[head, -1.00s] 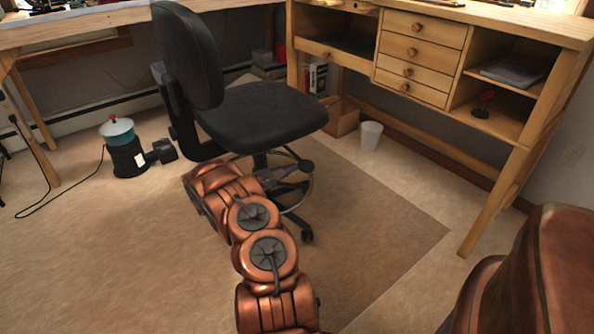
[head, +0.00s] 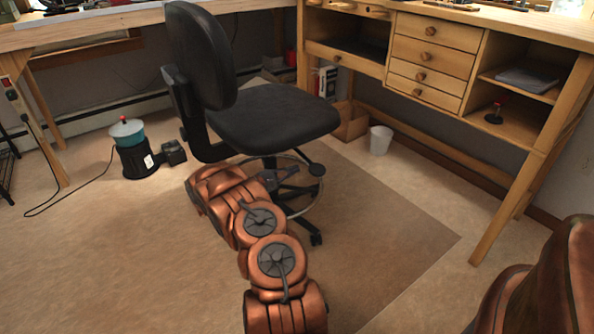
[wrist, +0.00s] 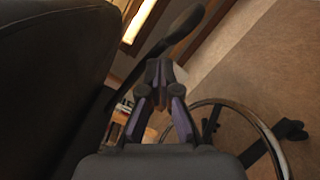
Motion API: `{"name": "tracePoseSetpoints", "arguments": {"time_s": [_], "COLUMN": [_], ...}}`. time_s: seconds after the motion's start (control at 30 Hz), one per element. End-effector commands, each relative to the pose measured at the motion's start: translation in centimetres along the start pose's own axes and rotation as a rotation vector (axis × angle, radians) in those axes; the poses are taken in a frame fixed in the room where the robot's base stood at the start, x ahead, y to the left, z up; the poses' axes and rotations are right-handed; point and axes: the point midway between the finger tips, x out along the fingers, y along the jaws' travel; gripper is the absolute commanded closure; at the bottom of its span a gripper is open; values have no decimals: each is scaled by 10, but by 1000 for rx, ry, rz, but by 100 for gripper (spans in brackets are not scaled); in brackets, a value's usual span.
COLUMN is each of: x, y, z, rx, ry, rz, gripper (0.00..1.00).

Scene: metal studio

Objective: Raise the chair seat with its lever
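The black office chair's seat (head: 270,118) is in the middle of the head view, with its backrest to the left. A dark lever (head: 316,169) with a paddle end juts out below the seat's right side. In the wrist view the lever (wrist: 186,28) runs diagonally just beyond my fingertips, and the seat's dark underside fills the left. My gripper (head: 268,179) is low beside the chair's column, under the seat. In the wrist view my gripper's (wrist: 160,68) fingertips are close together, overlapping the lever's stem in the picture. I cannot tell whether they touch it.
The chair's metal foot ring (wrist: 262,128) is close at the right of the wrist view. A wooden workbench (head: 480,22) with drawers stands behind. A white bin (head: 380,140) and a black-and-teal canister (head: 132,155) stand on the floor. The mat's right part is clear.

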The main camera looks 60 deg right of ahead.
Motion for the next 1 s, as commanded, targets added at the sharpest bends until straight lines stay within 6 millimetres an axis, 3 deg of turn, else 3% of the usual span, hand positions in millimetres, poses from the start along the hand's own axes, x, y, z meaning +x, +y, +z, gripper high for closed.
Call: {"name": "tracePoseSetpoints", "arguments": {"time_s": [0.03,0.3,0.5,0.7,1.0], "x": [-8,-67,-97,-108,-108], "y": [-5,1,1,0,-1], "z": [-9,-4,-5,-5,-5], "rx": [0,-4,0,-1,-2], "ry": [4,9,11,7,5], "rz": [0,7,6,5,4], "gripper": [100,100,100,100,100]}}
